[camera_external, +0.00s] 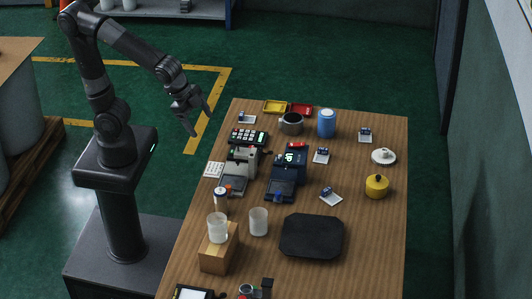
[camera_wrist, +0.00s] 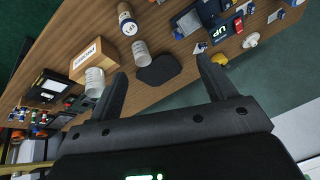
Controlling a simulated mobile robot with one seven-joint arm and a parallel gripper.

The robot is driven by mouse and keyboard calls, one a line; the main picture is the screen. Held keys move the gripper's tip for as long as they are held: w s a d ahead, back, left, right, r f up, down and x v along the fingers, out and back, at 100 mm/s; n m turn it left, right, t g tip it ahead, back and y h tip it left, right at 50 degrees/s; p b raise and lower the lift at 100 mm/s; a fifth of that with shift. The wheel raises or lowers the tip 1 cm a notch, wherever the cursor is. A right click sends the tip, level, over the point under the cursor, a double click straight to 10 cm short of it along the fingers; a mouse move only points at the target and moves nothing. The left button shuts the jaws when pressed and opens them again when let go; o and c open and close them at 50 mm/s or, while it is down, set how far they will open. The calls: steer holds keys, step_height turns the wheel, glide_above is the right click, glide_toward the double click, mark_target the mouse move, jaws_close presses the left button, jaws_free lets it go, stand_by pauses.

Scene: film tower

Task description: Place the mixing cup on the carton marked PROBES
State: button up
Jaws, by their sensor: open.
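A brown carton (camera_external: 213,261) stands on the near left of the table. In the wrist view the carton (camera_wrist: 95,56) shows a white label whose small lettering I cannot read surely. A whitish translucent cup (camera_external: 217,229) appears to stand upright on the carton; it also shows in the wrist view (camera_wrist: 95,82). A second, similar cup (camera_external: 258,222) stands on the table to the right of the carton, also in the wrist view (camera_wrist: 142,52). I cannot tell which is the mixing cup. My gripper (camera_external: 200,119) is open and empty, raised left of the table, apart from both cups.
A jar (camera_external: 221,199) stands just behind the carton. A black mat (camera_external: 311,237) lies right of the second cup. Machines (camera_external: 289,166), a blue canister (camera_external: 326,123) and a yellow pot (camera_external: 377,187) stand farther back and right. The table's (camera_external: 376,250) near right is clear.

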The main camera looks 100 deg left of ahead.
steer(key=s+a+r+n, duration=0.1)
steer(key=s+a+n, duration=0.3)
steer(key=s+a, duration=0.6)
steer(key=s, duration=0.2)
steer(key=shift+s+a+r+t+h, duration=0.25)
steer(key=shift+s+r+t+h, duration=0.05)
steer(key=shift+s+r, duration=0.1)
